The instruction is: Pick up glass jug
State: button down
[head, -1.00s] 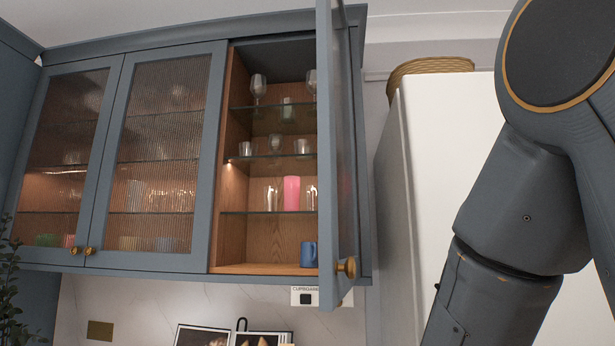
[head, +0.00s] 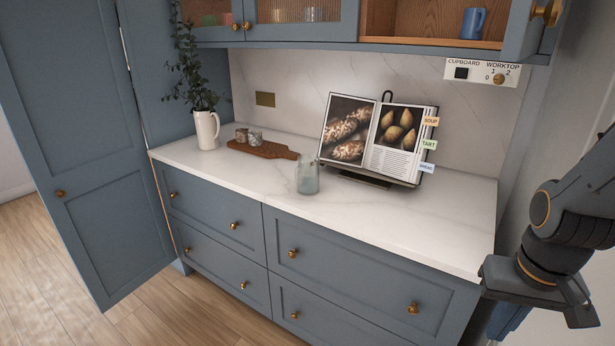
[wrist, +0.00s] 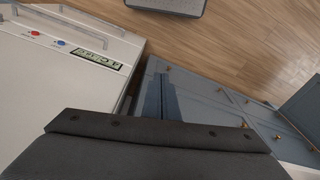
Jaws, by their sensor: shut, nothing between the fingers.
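The glass jug (head: 308,178) is clear, faintly green-tinted, and stands upright on the white worktop (head: 400,220) near its front edge, left of the open cookbook. It is not seen in the wrist view. My gripper (head: 580,310) is at the lower right of the head view, beyond the worktop's right end and well away from the jug. It is shut and empty. Its dark body also fills the bottom of the wrist view.
A cookbook (head: 375,138) on a stand, a wooden board (head: 262,149) with two small jars, and a white vase (head: 207,130) of greenery stand on the worktop. An open wall cupboard holding a blue mug (head: 473,23) hangs above. The worktop's right part is bare.

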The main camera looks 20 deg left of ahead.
aim_at(306, 173)
jog(key=u, duration=0.85)
jog(key=k, duration=1.1)
jog(key=u, duration=1.4)
jog(key=i, duration=1.6)
jog(key=z, duration=1.15)
jog(key=i, duration=0.8)
jog(key=z, duration=1.15)
jog(key=i, duration=0.7)
jog(key=z, duration=0.1)
